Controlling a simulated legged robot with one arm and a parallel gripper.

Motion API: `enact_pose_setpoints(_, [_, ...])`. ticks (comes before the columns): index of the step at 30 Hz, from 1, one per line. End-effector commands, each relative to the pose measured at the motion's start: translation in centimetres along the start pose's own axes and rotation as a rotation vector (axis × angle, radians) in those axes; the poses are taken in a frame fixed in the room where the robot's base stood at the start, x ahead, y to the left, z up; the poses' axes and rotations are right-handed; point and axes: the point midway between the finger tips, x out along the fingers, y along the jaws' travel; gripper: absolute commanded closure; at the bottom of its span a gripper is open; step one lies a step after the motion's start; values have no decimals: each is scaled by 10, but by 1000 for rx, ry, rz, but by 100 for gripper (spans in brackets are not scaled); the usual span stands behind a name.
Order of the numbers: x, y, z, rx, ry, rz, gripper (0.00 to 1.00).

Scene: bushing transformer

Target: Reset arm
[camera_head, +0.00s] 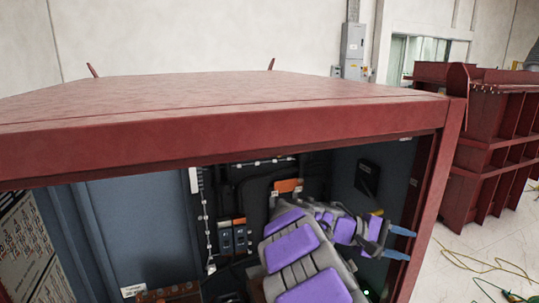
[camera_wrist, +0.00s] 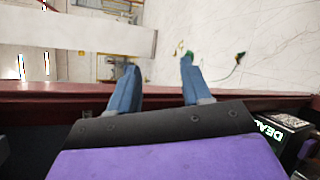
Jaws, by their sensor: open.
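My arm, grey with purple panels, is in front of the open red cabinet (camera_head: 230,117) in the head view. My gripper (camera_head: 411,246) points to the right, its two blue fingers overlapping the cabinet's right post (camera_head: 432,190). In the wrist view my gripper (camera_wrist: 158,64) has its fingers spread apart with nothing between them. The fingers reach across a dark red edge (camera_wrist: 50,100), with pale floor beyond. Whether they touch the post cannot be told. My arm hides part of the cabinet's interior.
Inside the cabinet are switches (camera_head: 233,237), a dark box (camera_head: 367,178) on the right wall and a blue panel (camera_head: 135,225). A red ribbed structure (camera_head: 497,150) stands at right. Cables (camera_head: 490,268) lie on the otherwise open floor there.

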Motion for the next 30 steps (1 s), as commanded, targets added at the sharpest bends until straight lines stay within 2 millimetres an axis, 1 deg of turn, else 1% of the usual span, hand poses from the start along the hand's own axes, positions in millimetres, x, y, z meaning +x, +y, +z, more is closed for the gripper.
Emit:
enact_pose_setpoints(1, [6,-4,22,23,-10,-51,52])
enact_pose_setpoints(2, [9,-8,32,34,-12,-83,52])
enact_pose_setpoints(3, [13,-15,46,49,-14,-126,52])
enact_pose_setpoints(5, [18,-26,67,70,-17,-192,52])
enact_pose_setpoints(6, [19,-34,79,87,-15,-237,52])
enact_pose_setpoints(8, [22,-48,98,107,-13,-304,52])
enact_pose_setpoints(11, [21,-74,127,142,-4,-420,52])
enact_pose_setpoints(12, [19,-86,138,154,1,-468,52])
enact_pose_setpoints(14, [15,-103,152,173,13,-537,52])
enact_pose_setpoints(15, [12,-116,162,182,20,-585,52])
enact_pose_setpoints(17, [5,-133,175,200,38,-655,52])
enact_pose_setpoints(18, [0,-146,183,208,48,-702,52])
enact_pose_setpoints(20, [-9,-165,195,221,67,-774,52])
enact_pose_setpoints(23, [-28,-197,214,232,98,-890,52])
enact_pose_setpoints(27, [-58,-240,239,238,142,-1045,52])
enact_pose_setpoints(30, [-78,-266,255,233,173,-1137,52])
